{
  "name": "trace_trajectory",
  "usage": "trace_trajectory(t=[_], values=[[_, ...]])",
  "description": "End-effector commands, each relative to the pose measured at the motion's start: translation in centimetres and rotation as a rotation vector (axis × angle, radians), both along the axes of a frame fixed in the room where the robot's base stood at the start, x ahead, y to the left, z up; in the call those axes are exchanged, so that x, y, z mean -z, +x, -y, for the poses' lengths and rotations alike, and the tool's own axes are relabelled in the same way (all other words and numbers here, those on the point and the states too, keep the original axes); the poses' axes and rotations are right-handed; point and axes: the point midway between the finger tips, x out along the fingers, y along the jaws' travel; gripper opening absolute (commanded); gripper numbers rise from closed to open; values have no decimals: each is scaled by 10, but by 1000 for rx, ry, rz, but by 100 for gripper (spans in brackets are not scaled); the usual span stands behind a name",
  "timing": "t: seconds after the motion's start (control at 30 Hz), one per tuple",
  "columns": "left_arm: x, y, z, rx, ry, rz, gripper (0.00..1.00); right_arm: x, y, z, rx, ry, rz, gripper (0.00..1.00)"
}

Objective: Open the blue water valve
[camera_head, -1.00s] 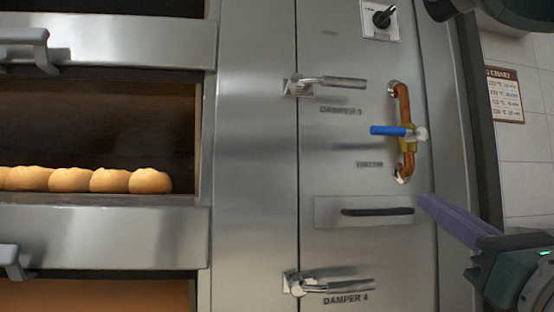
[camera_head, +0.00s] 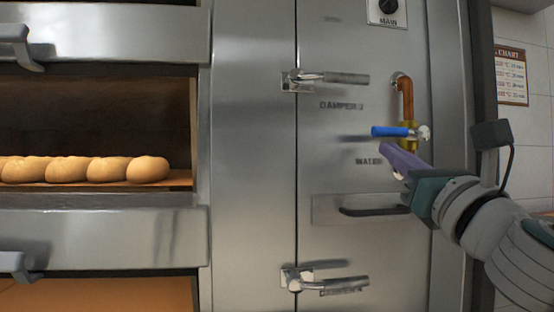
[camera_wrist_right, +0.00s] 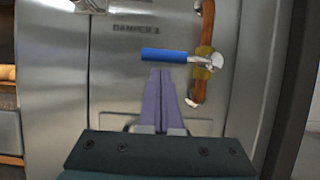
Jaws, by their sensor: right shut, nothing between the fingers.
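The water valve has a blue lever handle (camera_head: 392,132) lying level, pointing left from a brass body (camera_head: 409,134) on an upright copper pipe (camera_head: 404,92). The word WATER is on the panel below it. My right gripper (camera_head: 388,150) is shut and empty, with purple fingers just below the blue handle. In the right wrist view the blue handle (camera_wrist_right: 168,55) lies just beyond the fingertips (camera_wrist_right: 160,72); I cannot tell whether they touch. The arm hides the lower pipe in the head view. My left gripper is out of view.
The damper 3 lever (camera_head: 335,78) is above the valve and the damper 4 lever (camera_head: 330,284) is below. A dark drawer handle (camera_head: 372,211) sits under the valve. Oven decks with bread rolls (camera_head: 85,169) are at left. A chart (camera_head: 511,76) hangs at right.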

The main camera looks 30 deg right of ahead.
Motion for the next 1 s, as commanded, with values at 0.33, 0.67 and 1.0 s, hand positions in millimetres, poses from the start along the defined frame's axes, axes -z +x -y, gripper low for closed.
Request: trace_trajectory(t=[0.33, 0.67, 1.0], values=[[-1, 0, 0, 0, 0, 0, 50, -1, -1, 0, -1, 0, -1, 0], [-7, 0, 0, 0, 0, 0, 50, -6, 0, -2, -1, 47, 15, 0], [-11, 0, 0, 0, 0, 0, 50, -9, 0, -3, -1, 95, 29, 0]])
